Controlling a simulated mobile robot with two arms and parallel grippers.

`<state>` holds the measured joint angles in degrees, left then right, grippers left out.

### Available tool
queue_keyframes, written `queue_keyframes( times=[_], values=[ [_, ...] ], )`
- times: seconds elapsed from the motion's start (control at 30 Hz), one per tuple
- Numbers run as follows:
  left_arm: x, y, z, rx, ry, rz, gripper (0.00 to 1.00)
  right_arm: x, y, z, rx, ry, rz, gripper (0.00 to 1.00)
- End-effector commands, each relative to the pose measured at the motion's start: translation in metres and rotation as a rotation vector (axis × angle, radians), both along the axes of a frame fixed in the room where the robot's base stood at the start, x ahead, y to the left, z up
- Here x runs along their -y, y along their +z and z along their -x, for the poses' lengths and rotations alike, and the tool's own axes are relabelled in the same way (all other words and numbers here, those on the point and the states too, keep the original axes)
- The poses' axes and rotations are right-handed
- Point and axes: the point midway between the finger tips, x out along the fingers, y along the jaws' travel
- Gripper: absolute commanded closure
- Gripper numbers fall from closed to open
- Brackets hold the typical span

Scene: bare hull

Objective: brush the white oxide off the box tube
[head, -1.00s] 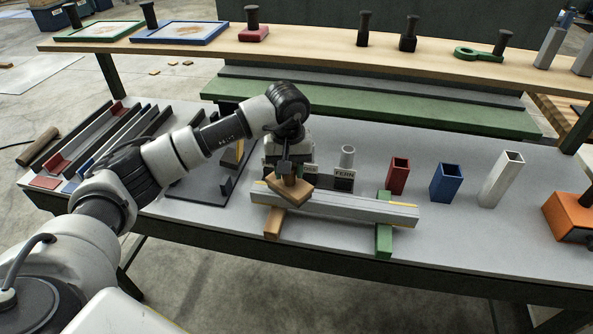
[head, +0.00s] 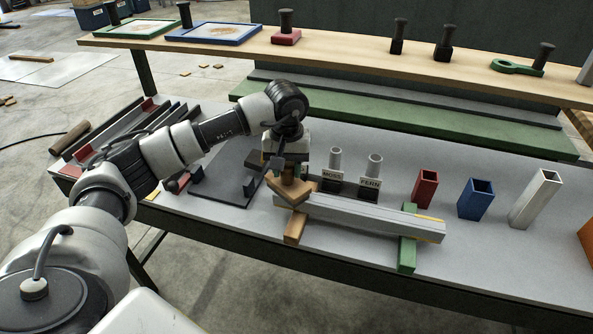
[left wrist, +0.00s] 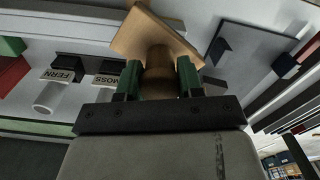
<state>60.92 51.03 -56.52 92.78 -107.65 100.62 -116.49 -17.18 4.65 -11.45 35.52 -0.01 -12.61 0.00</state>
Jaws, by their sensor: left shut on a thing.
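The box tube (head: 355,216) is long and pale grey with a yellow mark near its right end. It lies across a wooden block (head: 295,228) at left and a green block (head: 407,240) at right. My left gripper (head: 290,170) is shut on the handle of a tan wooden brush (head: 288,194), over the tube's left end. In the left wrist view the green fingers (left wrist: 159,82) clasp the round handle below the brush block (left wrist: 150,38). The bristles are hidden, so I cannot tell whether they touch the tube. White oxide is not distinct. My right gripper is not in view.
Behind the tube stand grey cylinders with MOSS (head: 333,175) and FERN (head: 370,182) labels. Red (head: 424,190), blue (head: 475,200) and pale (head: 534,200) upright tubes stand to the right. A dark tray (head: 222,190) lies at left. A wooden shelf (head: 340,60) runs behind.

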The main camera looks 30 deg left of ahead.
Motion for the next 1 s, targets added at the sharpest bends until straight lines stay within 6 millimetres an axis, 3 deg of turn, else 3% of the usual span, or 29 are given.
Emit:
queue_keyframes(
  times=[0.13,0.53,1.0],
  values=[
    [-0.011,0.000,0.003,0.000,0.000,-0.001,0.82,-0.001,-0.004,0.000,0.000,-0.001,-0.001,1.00],
    [-0.011,0.006,0.002,0.002,-0.002,0.002,0.82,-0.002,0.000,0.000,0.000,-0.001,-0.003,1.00],
    [-0.011,0.052,0.002,0.004,-0.002,0.003,0.82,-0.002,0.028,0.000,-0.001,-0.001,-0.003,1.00]
  ],
)
